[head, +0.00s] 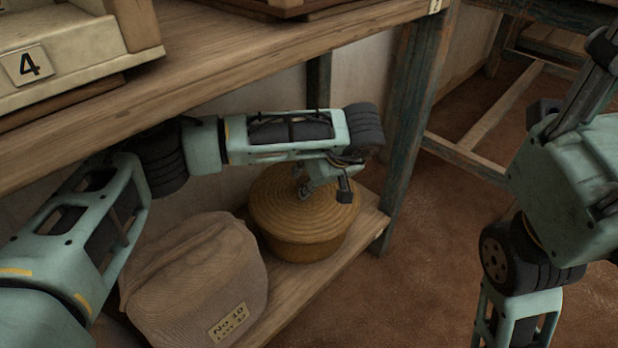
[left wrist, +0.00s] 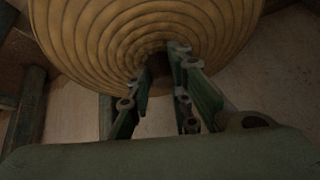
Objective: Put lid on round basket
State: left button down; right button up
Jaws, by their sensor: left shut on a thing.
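The round woven lid (head: 335,205) is tan with a coiled pattern. It lies over the mouth of the round basket (head: 305,250) on the low shelf, roughly level and lined up with it. I cannot tell whether a small gap is left between them. My left gripper (head: 304,192) reaches in from above and is shut on the lid's knob at its centre. In the left wrist view, the fingers (left wrist: 160,75) close around the dark knob in the middle of the lid's rings (left wrist: 95,35). My right arm shows at the right, but its gripper does not.
A brown cloth sack (head: 195,275) with a label stands left of the basket on the low shelf (head: 300,300). The upper shelf (head: 240,50) overhangs my left arm. A wooden post (head: 410,120) stands right of the basket.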

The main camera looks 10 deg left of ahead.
pick_arm(q)
jog(key=shift+s+a+f, duration=0.1)
jog(key=shift+s+f, duration=0.05)
jog(key=shift+f, duration=0.2)
jog(key=c, duration=1.6)
grip_release()
jog(key=shift+o, duration=0.3)
jog(key=o, duration=0.5)
jog(key=shift+f, duration=0.1)
jog(key=shift+c, duration=0.2)
